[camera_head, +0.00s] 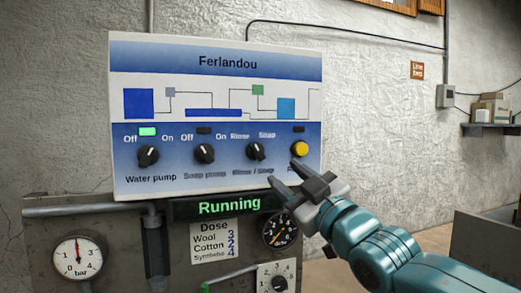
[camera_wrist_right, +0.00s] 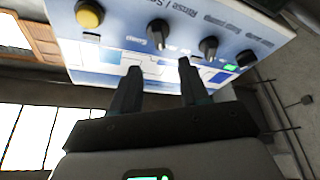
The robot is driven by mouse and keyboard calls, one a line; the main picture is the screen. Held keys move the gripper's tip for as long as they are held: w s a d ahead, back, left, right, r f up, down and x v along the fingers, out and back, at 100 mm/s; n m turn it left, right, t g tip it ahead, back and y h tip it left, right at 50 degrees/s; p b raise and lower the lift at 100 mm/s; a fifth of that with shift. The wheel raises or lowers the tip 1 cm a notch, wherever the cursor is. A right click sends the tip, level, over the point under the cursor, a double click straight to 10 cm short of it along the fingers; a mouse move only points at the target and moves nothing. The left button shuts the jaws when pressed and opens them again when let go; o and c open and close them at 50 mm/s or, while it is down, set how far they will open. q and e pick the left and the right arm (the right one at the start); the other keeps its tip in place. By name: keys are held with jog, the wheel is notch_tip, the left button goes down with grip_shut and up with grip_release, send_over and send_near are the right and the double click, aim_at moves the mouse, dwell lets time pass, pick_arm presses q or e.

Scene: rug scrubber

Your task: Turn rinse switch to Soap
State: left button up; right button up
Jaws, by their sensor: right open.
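The rinse/soap switch (camera_head: 256,150) is a black knob on the blue lower part of the Ferlandou control panel (camera_head: 215,95), between the Rinse and Soap labels. My right gripper (camera_head: 285,174) is open and empty, in front of the panel, below and right of this knob. In the right wrist view the rinse/soap switch (camera_wrist_right: 158,32) shows beyond the gap between the open fingers (camera_wrist_right: 159,70), apart from them. My left gripper is not in view.
The soap pump knob (camera_head: 204,152) and water pump knob (camera_head: 148,155) lie to the left; a green lamp (camera_head: 147,131) is lit above the latter. A yellow button (camera_head: 299,149) is close on the right. A display (camera_head: 228,205) below reads Running. Gauges (camera_head: 78,258) sit lower down.

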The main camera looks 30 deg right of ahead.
aim_at(259, 152)
jog(key=p+x, duration=0.3)
jog(key=x, duration=0.6)
jog(key=shift+s+r, duration=0.1)
jog(key=shift+r, duration=0.05)
jog(key=shift+w+d+p, duration=0.15)
jog(key=shift+w+p, duration=0.15)
jog(key=shift+w, duration=0.2)
grip_shut()
